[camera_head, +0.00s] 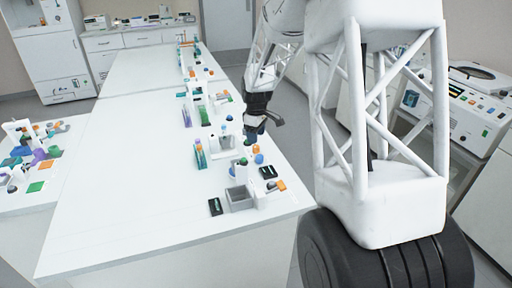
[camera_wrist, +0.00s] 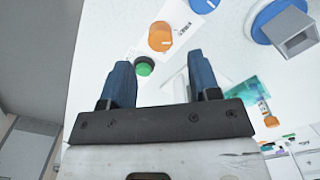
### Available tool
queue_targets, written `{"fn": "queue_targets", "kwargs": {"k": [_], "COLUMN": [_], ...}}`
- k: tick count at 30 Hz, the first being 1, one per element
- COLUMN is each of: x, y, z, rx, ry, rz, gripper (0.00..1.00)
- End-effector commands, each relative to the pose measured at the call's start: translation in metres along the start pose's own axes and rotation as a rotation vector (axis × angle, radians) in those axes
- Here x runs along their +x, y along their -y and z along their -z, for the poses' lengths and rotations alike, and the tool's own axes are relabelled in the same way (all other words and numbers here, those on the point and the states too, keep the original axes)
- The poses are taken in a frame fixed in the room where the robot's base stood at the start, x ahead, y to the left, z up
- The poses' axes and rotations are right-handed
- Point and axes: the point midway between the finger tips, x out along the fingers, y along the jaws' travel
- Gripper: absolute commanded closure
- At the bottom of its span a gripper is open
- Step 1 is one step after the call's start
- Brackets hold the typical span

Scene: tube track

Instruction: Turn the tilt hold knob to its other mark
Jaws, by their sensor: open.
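In the wrist view, an orange knob (camera_wrist: 160,37) with a short pale mark on its top sits on a white strip-like base, just beyond my fingertips. I cannot read a label, so I cannot tell for sure that it is the tilt hold knob. My gripper (camera_wrist: 161,70) is open and empty, its two blue fingers apart, pointing toward the knob without visibly touching it. A small green knob or button (camera_wrist: 145,66) shows between the fingers, near the left one. In the head view my gripper (camera_head: 254,133) is small, over the right edge of the long white table.
A round blue part with a grey square tube (camera_wrist: 290,30) lies right of the orange knob. The table (camera_head: 110,190) has several tube racks and small devices along its right side; its left part is clear. A grey open box (camera_head: 240,198) stands near the front.

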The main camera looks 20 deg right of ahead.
Motion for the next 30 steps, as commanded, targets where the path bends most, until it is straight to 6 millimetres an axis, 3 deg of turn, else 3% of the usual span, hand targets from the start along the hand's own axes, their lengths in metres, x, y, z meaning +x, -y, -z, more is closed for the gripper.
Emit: {"fn": "queue_targets", "kwargs": {"k": [13, 27, 30], "x": [0.051, 0.059, 0.059], "y": [0.000, 0.000, 0.000], "z": [0.000, 0.000, 0.000], "rx": [0.000, 0.000, 0.000], "ry": [0.002, 0.000, 0.000], "rz": [0.002, 0.000, 0.000], "gripper": [0.44, 0.44, 0.59]}}
